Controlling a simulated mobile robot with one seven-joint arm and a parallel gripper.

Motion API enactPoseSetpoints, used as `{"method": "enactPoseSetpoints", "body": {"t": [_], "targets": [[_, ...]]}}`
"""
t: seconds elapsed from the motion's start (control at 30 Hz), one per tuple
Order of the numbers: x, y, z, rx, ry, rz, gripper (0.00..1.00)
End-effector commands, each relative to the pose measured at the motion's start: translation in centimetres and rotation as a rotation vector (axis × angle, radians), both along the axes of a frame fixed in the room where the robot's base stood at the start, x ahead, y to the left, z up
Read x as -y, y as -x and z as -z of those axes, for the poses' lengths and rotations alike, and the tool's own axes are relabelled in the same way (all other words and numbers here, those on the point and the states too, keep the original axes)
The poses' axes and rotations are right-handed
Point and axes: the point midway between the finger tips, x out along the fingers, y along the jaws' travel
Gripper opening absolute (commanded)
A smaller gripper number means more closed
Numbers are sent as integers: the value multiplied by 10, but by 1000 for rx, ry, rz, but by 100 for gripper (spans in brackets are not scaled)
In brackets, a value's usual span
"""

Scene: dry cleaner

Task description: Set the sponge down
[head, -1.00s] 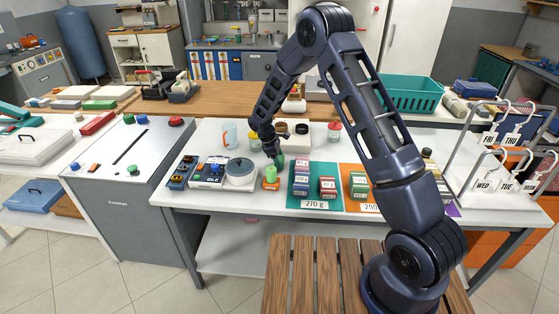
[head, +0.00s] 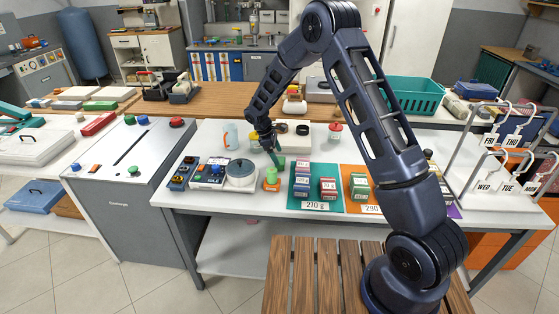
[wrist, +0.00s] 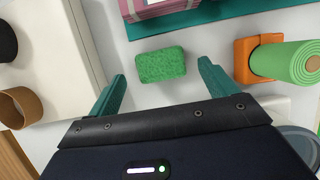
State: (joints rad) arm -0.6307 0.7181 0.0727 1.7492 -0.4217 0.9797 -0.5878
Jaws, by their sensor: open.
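The green sponge (wrist: 161,65) lies on the white table in the wrist view, with bare table around it. It is a small green patch (head: 281,161) by my fingertips in the head view. My gripper (wrist: 164,78) is open, with one teal finger on each side of the sponge's near end and a gap on both sides. The sponge sits mostly just beyond the fingertips. In the head view my gripper (head: 273,158) points down at the table, behind the green roll.
An orange holder with a green roll (wrist: 290,63) stands right of the sponge. A teal mat (wrist: 205,17) with pink packages lies beyond it. A white tray (wrist: 55,60) with a black and a brown ring is on the left. A round grey-lidded dish (head: 240,170) stands left of the roll.

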Motion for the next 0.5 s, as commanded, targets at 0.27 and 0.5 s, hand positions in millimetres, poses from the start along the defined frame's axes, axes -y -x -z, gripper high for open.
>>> {"method": "enactPoseSetpoints", "body": {"t": [0.27, 0.5], "targets": [[-20, 0, -49, 2, -2, -2, 84], [-29, 0, -68, -1, 0, -2, 84]]}}
